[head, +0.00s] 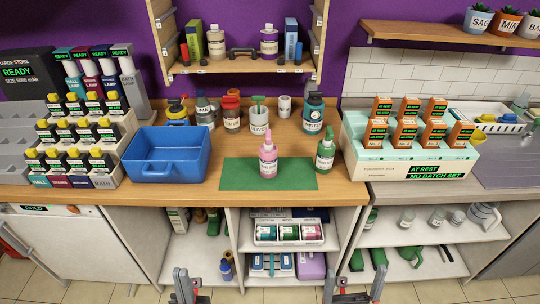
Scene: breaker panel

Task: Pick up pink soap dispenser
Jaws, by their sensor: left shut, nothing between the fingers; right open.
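The pink soap dispenser (268,160) stands upright on the green mat (235,178) on the wooden counter, in the middle of the head view. My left gripper (188,278) is shut and empty at the bottom edge, low in front of the cabinets and well apart from the dispenser. My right gripper (354,276) is open and empty at the bottom edge, right of centre, also below counter height and apart from the dispenser. Nothing hides the dispenser's front.
A green pump bottle (325,154) stands close right of the pink dispenser. A blue bin (145,160) is to the left. Several containers, including a white pot (259,121), stand behind. A pale rack of orange boxes (365,166) is at right. The mat's left part is clear.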

